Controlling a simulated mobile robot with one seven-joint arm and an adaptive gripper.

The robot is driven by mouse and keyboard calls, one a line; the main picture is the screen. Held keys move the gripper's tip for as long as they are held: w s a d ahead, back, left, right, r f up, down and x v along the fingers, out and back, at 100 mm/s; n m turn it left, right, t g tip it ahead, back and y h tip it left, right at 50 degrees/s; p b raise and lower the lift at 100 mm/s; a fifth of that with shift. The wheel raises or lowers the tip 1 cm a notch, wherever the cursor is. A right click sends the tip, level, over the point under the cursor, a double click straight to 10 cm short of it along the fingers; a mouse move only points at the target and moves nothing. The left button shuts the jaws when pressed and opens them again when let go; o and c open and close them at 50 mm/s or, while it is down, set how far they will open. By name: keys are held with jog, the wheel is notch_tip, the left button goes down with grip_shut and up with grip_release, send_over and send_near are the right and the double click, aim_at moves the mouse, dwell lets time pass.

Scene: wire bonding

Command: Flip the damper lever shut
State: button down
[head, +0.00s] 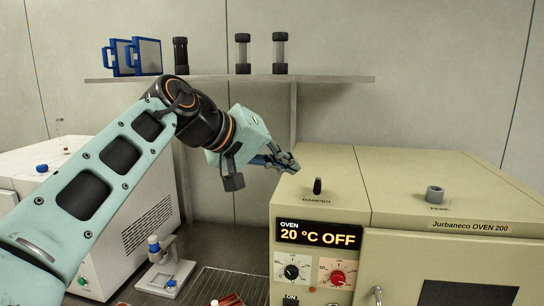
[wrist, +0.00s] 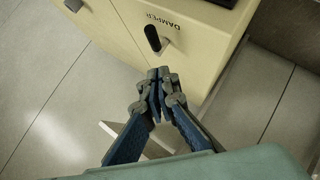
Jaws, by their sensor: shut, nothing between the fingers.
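The damper lever (head: 317,186) is a short black handle on the top of the beige oven (head: 420,190), above the word DAMPER. In the head view it stands close to upright. In the wrist view the lever (wrist: 153,38) lies just beyond my fingertips, with a small gap between. My gripper (head: 292,165) is to the left of the lever and a little behind it, at the oven's left edge. In the wrist view its fingers (wrist: 158,76) are closed together and hold nothing.
The oven display (head: 320,235) reads 20 °C OFF, with knobs below. A grey port (head: 435,195) stands on the oven's right top. A shelf (head: 230,78) behind holds jars and blue frames. A white machine (head: 130,220) and a small stand (head: 165,268) are at left.

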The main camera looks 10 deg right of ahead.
aim_at(315, 184)
jog(key=shift+s+d+f, duration=0.1)
jog(key=shift+d+f, duration=1.6)
